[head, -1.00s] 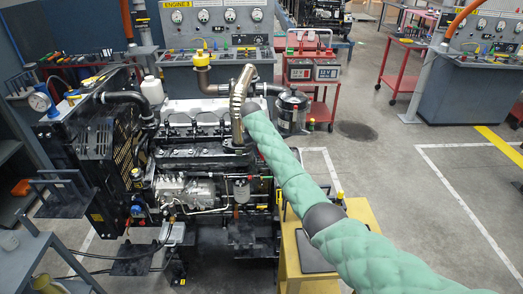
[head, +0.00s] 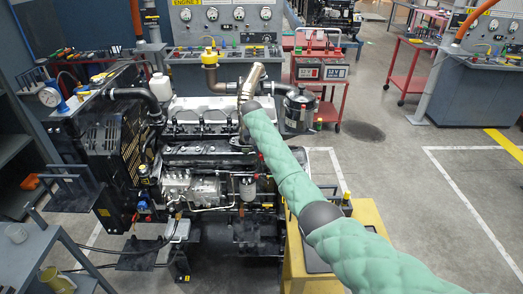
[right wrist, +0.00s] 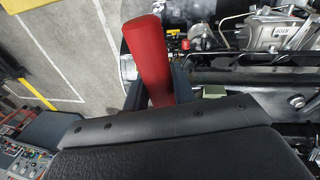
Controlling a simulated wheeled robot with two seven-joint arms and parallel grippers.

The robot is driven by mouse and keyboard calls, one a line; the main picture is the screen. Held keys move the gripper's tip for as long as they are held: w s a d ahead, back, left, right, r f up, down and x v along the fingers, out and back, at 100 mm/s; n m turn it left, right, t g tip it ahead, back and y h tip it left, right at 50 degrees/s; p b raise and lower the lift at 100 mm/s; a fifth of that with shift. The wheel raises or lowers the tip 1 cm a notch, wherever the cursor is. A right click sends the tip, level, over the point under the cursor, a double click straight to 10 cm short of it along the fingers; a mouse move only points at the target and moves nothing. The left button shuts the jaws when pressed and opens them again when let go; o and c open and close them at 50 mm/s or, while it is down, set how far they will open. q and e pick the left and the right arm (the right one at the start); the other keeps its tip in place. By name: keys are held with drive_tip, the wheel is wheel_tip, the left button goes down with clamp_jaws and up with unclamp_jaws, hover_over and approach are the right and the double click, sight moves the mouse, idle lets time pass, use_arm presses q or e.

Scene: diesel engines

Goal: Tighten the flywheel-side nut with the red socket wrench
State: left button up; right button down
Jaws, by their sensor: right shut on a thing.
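The diesel engine (head: 195,135) stands in the middle of the head view, with its radiator side on the left. My right arm, in green padding, reaches from the lower right to the engine's right end; its gripper is hidden there. In the right wrist view my right gripper (right wrist: 156,90) is shut on the red socket wrench (right wrist: 146,48), whose red handle shows between the fingers. The wrench's socket end and the flywheel-side nut cannot be made out. The engine's side also shows in the right wrist view (right wrist: 268,38). My left gripper is not in view.
A yellow stand (head: 370,215) is under my right arm, close to the engine. A red cart (head: 318,96) stands behind it. A grey table (head: 40,245) with mugs is at the lower left.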

drive_tip(key=shift+r, duration=0.1)
drive_tip(key=shift+r, duration=0.9)
drive_tip(key=shift+d+f, duration=0.1)
drive_tip(key=w+d+n+t+y+b, duration=0.1)
drive_tip(key=w+d+n, duration=0.5)
drive_tip(key=d+n, duration=0.2)
drive_tip(key=n, duration=0.2)
drive_tip(key=shift+d+n, duration=0.35)
drive_tip(key=shift+n, duration=0.05)
idle(0.4)
idle(0.6)
